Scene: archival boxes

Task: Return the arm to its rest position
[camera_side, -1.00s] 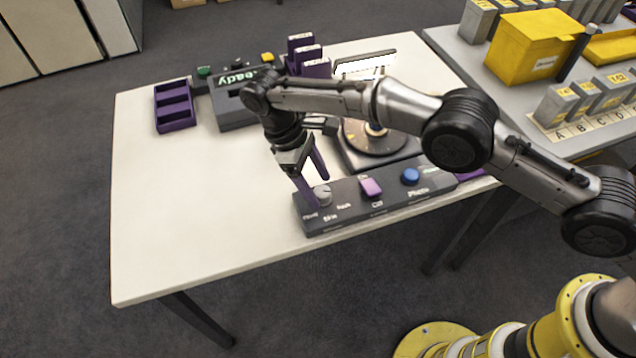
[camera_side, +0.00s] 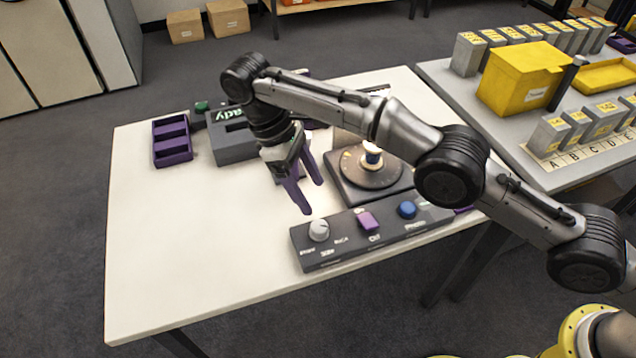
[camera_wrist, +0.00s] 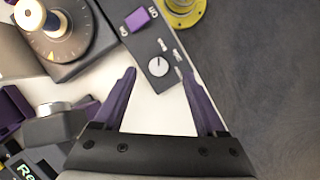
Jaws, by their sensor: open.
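My gripper (camera_side: 314,198) is open and empty, with purple fingers pointing down above the white table, just behind the control panel. In the wrist view my gripper (camera_wrist: 160,82) shows its two fingers spread apart with nothing between them. My arm reaches in from the right over the table.
A turntable (camera_side: 385,178) with a spool (camera_side: 371,157) stands behind the panel. A purple tray (camera_side: 172,148) and a dark device (camera_side: 232,150) sit at the back left. A yellow box (camera_side: 520,80) and grey boxes stand on the right table. The front left tabletop is clear.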

